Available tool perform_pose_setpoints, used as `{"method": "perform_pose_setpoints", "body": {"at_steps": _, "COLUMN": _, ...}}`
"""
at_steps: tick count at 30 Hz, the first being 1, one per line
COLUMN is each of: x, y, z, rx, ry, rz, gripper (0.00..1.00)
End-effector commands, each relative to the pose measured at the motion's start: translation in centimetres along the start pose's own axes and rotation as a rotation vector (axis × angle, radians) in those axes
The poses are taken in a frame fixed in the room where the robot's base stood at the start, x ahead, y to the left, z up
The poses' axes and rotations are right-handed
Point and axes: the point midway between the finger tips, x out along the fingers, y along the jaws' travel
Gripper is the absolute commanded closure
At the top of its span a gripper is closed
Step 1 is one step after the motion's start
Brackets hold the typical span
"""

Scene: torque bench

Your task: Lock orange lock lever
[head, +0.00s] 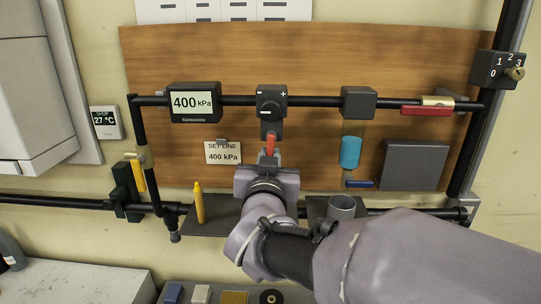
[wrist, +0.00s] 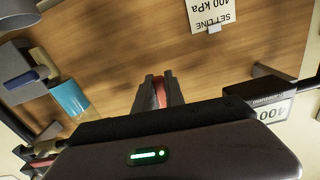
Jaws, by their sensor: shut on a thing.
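The orange lock lever (head: 270,143) hangs below the black regulator block (head: 271,103) on the pipe, pointing down. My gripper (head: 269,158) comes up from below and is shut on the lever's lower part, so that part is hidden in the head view. In the wrist view my fingers (wrist: 158,91) close on both sides of the orange lever (wrist: 160,93). The lever's pivot is not clear in either view.
A gauge (head: 194,102) reading 400 kPa is left of the regulator. A "SET LINE 400 kPa" card (head: 223,153) hangs near my gripper. To the right are a blue cylinder (head: 350,152) and a red-handled valve (head: 427,109). A yellow marker (head: 199,203) stands on the shelf.

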Motion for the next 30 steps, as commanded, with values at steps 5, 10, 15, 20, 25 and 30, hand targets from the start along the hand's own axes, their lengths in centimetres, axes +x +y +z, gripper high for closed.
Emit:
{"method": "perform_pose_setpoints", "body": {"at_steps": 5, "x": 0.0, "y": 0.24, "z": -0.11, "rx": -0.06, "ry": 0.001, "rz": 0.0, "gripper": 1.0}}
{"method": "perform_pose_setpoints", "body": {"at_steps": 10, "x": 0.0, "y": 0.35, "z": -0.09, "rx": -0.089, "ry": 0.001, "rz": 0.0, "gripper": 1.0}}
{"method": "perform_pose_setpoints", "body": {"at_steps": 15, "x": 0.0, "y": 0.37, "z": -0.09, "rx": -0.096, "ry": 0.001, "rz": 0.0, "gripper": 1.0}}
{"method": "perform_pose_setpoints", "body": {"at_steps": 20, "x": 0.0, "y": 0.37, "z": -0.08, "rx": -0.097, "ry": 0.002, "rz": 0.0, "gripper": 1.0}}
{"method": "perform_pose_setpoints", "body": {"at_steps": 25, "x": 0.0, "y": 0.37, "z": -0.08, "rx": -0.096, "ry": 0.001, "rz": 0.0, "gripper": 0.68}}
{"method": "perform_pose_setpoints", "body": {"at_steps": 30, "x": 0.0, "y": 0.37, "z": -0.05, "rx": -0.095, "ry": 0.001, "rz": 0.0, "gripper": 0.64}}
